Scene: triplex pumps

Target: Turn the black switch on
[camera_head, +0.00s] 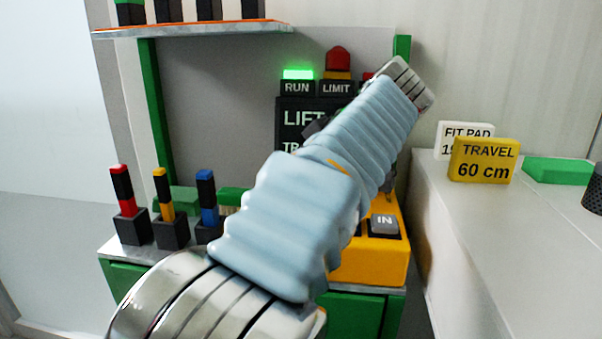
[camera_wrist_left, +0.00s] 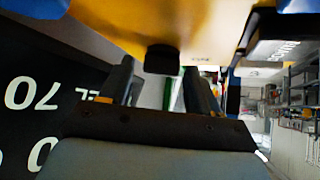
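A small black knob, probably the black switch (camera_wrist_left: 161,60), sticks out from a yellow surface in the left wrist view. My left gripper (camera_wrist_left: 158,72) has its two dark fingers apart, with the knob showing in the gap between them. I cannot tell whether either finger touches it. In the head view my left arm crosses in front of the yellow control box (camera_head: 368,262) and hides the switch and most of the gripper. My right gripper is not in view.
A black lift panel (camera_head: 292,118) stands behind my arm, with a lit green RUN lamp (camera_head: 298,74) and a red LIMIT lamp (camera_head: 338,60). Red, yellow and blue-topped levers (camera_head: 124,190) stand at left. A yellow TRAVEL sign (camera_head: 485,160) stands on the right counter.

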